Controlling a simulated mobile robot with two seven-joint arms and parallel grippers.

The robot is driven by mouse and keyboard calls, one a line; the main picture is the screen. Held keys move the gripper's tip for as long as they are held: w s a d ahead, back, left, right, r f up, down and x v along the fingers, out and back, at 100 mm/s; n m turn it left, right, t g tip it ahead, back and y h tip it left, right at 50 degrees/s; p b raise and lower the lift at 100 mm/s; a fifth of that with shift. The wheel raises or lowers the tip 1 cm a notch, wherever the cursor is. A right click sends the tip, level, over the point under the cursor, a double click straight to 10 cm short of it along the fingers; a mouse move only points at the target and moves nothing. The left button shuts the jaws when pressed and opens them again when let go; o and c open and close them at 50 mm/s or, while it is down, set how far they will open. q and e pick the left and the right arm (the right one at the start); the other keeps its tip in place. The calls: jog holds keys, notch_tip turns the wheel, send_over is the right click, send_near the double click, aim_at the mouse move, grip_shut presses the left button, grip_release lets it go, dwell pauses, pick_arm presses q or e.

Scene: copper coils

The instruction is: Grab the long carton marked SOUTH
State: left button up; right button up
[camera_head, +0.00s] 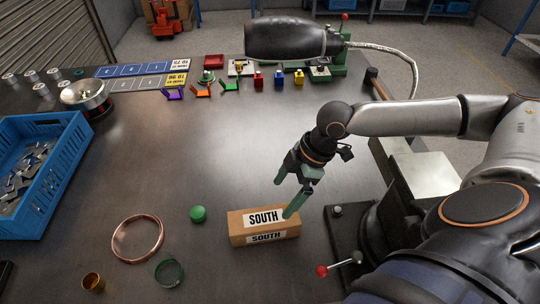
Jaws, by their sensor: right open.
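The long carton marked SOUTH (236,231) is a brown box with white labels on its top and front faces, lying on the dark table at the bottom middle. My right gripper (283,199) has green fingers, spread apart and empty. One fingertip is over the right end of the carton's top in the picture; the other is behind the carton. I cannot tell whether the near finger touches it. My left gripper is not in view.
A copper ring (138,238), a green round knob (197,213) and a dark green ring (170,272) lie left of the carton. A blue crate (68,150) of metal parts stands at left. A red-knobbed lever (322,271) is at right. The table's middle is clear.

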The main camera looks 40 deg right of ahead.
aim_at(265, 217)
jog(key=x, duration=0.6)
jog(key=shift+a+f, duration=0.2)
jog(key=shift+f, duration=0.05)
jog(key=shift+w+x, duration=0.2)
jog(key=shift+x, duration=2.65)
jog(key=shift+r, duration=0.1)
jog(key=c, duration=1.5)
